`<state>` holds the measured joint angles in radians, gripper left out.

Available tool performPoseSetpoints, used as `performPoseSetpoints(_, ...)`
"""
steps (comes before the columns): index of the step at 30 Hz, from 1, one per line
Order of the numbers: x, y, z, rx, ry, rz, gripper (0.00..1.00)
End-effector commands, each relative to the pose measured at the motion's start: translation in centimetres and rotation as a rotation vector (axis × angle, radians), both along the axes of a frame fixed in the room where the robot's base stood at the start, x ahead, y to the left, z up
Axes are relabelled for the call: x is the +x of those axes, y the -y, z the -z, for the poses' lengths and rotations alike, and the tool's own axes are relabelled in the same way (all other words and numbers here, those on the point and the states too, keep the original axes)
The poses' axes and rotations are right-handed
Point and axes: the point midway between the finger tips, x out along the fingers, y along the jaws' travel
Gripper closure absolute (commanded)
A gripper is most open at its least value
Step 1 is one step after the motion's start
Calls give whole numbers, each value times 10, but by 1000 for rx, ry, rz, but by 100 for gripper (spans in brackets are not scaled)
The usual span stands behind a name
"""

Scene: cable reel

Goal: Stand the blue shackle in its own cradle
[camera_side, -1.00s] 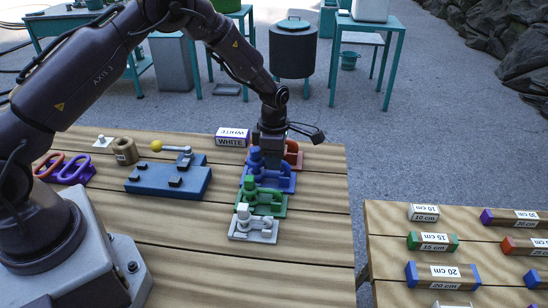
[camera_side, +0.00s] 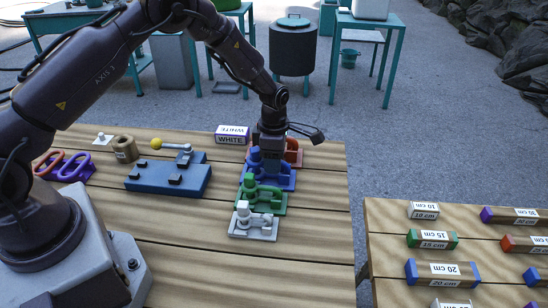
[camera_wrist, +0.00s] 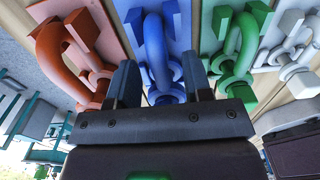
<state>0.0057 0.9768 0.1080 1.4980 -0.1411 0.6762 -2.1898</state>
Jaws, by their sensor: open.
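The blue shackle (camera_wrist: 155,48) shows in the wrist view as a rounded blue loop at the blue cradle. The blue cradle (camera_side: 283,186) is a flat blue base with raised parts, between the red and green ones. My gripper (camera_side: 270,156) points down over the blue set; in the wrist view its two fingers (camera_wrist: 160,76) are apart, one on each side of the blue shackle. The side view mostly hides the shackle behind the gripper. I cannot tell whether the fingers touch it or how it is seated.
The red set (camera_wrist: 70,50) stands close behind, the green set (camera_side: 263,200) and white set (camera_side: 254,225) in front. A blue block with a yellow-knobbed lever (camera_side: 168,178) lies left. A label block reading WHITE (camera_side: 232,135) stands behind. The front planks are clear.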

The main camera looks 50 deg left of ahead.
Motion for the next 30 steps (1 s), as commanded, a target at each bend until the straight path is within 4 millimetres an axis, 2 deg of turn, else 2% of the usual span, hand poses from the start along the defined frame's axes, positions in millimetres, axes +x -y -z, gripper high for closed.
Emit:
performPoseSetpoints(4,0,0,-6,0,1,0,54)
performPoseSetpoints(7,1,0,-20,1,4,-1,54)
performPoseSetpoints(15,1,0,-80,0,6,1,54)
performPoseSetpoints(21,1,0,-115,1,5,1,54)
performPoseSetpoints(26,1,0,-128,0,3,6,54)
performPoseSetpoints(30,1,0,-131,0,2,127,54)
